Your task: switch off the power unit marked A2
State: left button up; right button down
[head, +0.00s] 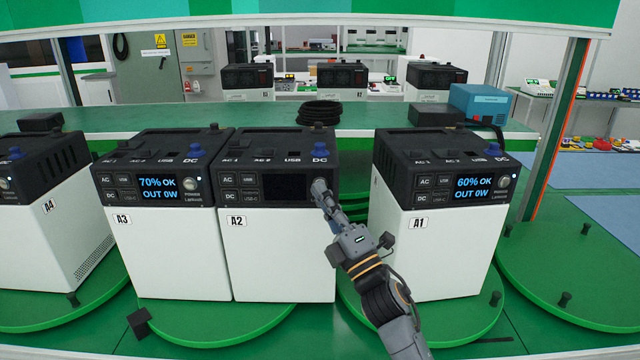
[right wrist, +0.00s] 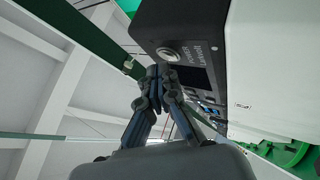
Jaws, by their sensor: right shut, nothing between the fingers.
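The power unit marked A2 (head: 275,262) is a white box with a black top panel, standing in the middle of the head view. Its screen (head: 285,187) is dark, with no text. My right gripper (head: 320,188) is shut and empty, its fingertips at the right end of A2's front panel. They hide the power button there in the head view. In the right wrist view the round silver power button (right wrist: 168,54) shows just beyond the fingertips (right wrist: 158,76). I cannot tell whether they touch the panel. My left gripper is not in view.
Unit A3 (head: 170,255) stands close against A2's left side, its screen lit. Unit A1 (head: 430,255) stands to the right, also lit, with a gap holding my right arm. A4 (head: 40,240) is far left. Green turntables (head: 225,322) lie beneath; a black cable coil (head: 320,112) lies behind.

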jog(key=shift+s, duration=0.4)
jog(key=s+p, duration=0.1)
jog(key=s, duration=0.4)
jog(key=shift+p, duration=0.35)
dwell(0.4)
